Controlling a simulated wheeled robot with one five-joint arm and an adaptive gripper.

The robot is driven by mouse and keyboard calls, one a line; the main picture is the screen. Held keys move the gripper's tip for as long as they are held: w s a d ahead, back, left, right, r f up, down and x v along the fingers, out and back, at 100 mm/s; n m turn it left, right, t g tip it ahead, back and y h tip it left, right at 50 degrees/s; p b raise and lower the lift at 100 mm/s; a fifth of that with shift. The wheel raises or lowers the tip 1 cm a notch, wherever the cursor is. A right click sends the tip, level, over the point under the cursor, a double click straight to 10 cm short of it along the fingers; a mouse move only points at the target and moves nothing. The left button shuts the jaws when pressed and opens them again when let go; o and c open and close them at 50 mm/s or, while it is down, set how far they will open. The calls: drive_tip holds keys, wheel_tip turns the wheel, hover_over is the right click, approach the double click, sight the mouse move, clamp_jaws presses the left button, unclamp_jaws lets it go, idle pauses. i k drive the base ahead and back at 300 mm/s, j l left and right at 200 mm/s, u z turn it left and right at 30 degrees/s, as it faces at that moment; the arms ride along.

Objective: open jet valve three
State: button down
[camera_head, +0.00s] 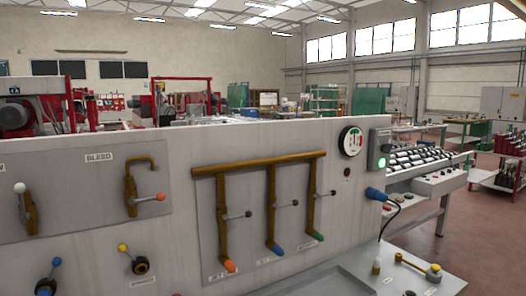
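A brown manifold pipe (258,163) runs along the top of a grey panel. Three brown pipes drop from it, with orange (229,266), blue (277,249) and green (318,236) tips. Each drop has a small lever valve: the left one (238,216), the middle one (284,204) and the right one (323,194). All three levers stick out to the right, across their pipes. The labels by the tips are too small to read, so I cannot confirm which is jet three; the rightmost is third from the left. My gripper is not in view.
Left are a valve under a BLEED label (133,195), a white-knobbed lever (25,208) and two lower knobs. Floor is open at far right.

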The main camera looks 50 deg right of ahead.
sight(333, 192)
drive_tip(key=z, duration=1.8)
